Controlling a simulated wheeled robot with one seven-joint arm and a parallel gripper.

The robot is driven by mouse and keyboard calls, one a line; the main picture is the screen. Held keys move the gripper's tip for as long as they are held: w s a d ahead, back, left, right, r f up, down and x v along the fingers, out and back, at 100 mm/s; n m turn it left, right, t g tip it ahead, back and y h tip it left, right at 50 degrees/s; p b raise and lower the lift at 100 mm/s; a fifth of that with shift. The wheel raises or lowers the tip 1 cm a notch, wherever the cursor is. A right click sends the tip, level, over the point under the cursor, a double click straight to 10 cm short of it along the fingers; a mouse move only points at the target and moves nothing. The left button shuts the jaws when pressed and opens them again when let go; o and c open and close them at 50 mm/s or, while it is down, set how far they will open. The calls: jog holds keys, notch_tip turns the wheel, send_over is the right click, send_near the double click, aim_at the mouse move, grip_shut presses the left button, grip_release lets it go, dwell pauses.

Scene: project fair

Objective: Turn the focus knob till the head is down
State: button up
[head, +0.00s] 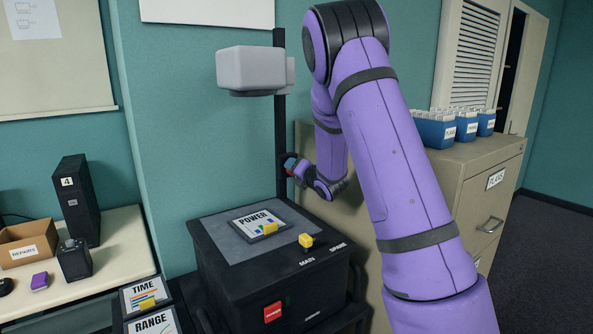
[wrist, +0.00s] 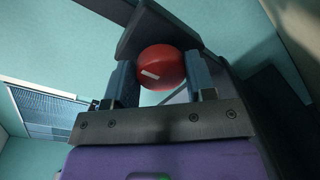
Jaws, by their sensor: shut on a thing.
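The focus knob is red and round with a pale mark, and it shows in the wrist view (wrist: 162,68) between my two fingers. My gripper (wrist: 162,84) is shut on the knob. In the head view my gripper (head: 290,166) is beside the black column (head: 281,120), and my arm hides part of it. The grey head (head: 250,70) is high on the column, well above the black base cabinet (head: 270,262). A card marked POWER (head: 257,221) lies on the grey top under the head.
A yellow knob (head: 306,240) sits by the MAIN label on the cabinet. A beige filing cabinet (head: 485,185) with blue card boxes (head: 435,131) is on the right, close to my arm.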

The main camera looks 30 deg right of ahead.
jog(key=shift+f, duration=0.1)
jog(key=o, duration=0.9)
jog(key=shift+s, duration=0.15)
jog(key=s, duration=1)
jog(key=shift+s+r, duration=0.3)
jog(key=shift+r, duration=0.1)
jog(key=shift+a, duration=0.1)
